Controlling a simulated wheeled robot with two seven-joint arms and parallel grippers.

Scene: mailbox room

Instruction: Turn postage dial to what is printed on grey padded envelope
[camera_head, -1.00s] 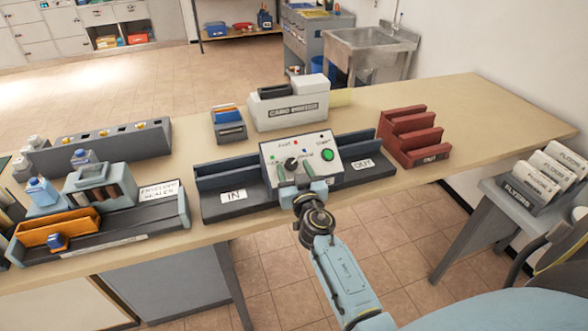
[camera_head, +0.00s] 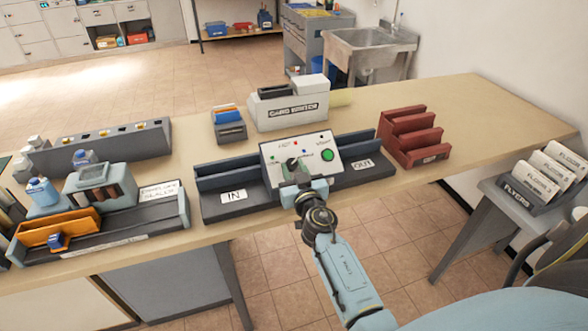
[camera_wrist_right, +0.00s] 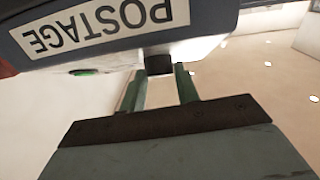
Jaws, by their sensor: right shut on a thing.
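The postage machine (camera_head: 325,148) has a pale sloped panel with coloured marks and a large green button (camera_head: 333,168). It stands between the IN tray (camera_head: 228,190) and the OUT tray (camera_head: 362,170). My right gripper (camera_head: 293,171) is at the lower left of that panel, shut on the small dark dial (camera_wrist_right: 158,64). In the right wrist view its two green fingers stand on either side of the dial, under the POSTAGE label (camera_wrist_right: 105,25). The gripper hides most of the dial in the head view, so its setting cannot be read. No grey padded envelope can be made out. My left gripper is not in view.
A red rack (camera_head: 410,138) stands right, the envelope sealer (camera_head: 100,205) left. The table (camera_head: 490,115) is clear at far right.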

